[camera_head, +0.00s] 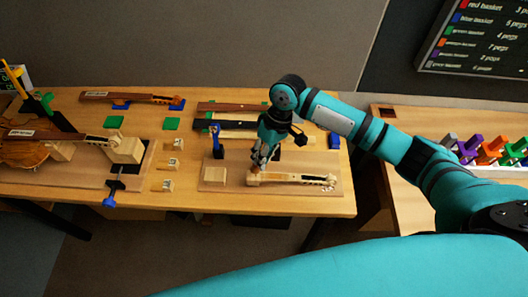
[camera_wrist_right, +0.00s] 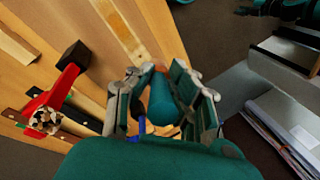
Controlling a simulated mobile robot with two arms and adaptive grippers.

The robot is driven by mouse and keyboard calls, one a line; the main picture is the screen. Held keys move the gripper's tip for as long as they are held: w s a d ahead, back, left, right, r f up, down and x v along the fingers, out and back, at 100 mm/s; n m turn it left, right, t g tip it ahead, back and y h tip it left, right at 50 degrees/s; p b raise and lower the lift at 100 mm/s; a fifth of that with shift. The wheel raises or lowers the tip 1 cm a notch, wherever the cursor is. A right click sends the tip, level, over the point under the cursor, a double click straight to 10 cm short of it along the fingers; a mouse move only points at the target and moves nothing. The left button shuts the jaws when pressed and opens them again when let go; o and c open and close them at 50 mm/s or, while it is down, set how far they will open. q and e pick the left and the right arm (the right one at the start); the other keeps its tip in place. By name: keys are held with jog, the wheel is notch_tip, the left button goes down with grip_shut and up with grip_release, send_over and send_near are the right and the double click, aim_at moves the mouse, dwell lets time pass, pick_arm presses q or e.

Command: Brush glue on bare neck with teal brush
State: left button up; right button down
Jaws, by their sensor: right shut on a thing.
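The bare neck (camera_head: 290,179), pale wood with a pegbox and scroll at its right end, lies on a brown board (camera_head: 240,189) at the front right of the bench. My right gripper (camera_head: 262,158) points down just above the neck's left end. In the right wrist view my right gripper (camera_wrist_right: 166,100) is shut around the teal brush (camera_wrist_right: 163,102). My left gripper is in neither view.
A small pale block (camera_head: 215,174) sits left of the neck. A blue clamp (camera_head: 216,140) stands behind it. Dark fingerboard strips (camera_head: 222,107) lie further back. A violin with its neck (camera_head: 60,135) is on the left. Coloured pegs (camera_head: 490,150) stand on the right bench.

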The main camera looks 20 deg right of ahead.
jog(key=shift+r, duration=0.75)
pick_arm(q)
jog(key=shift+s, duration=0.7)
pick_arm(e)
jog(key=shift+s+r, duration=0.1)
jog(key=shift+r, duration=0.1)
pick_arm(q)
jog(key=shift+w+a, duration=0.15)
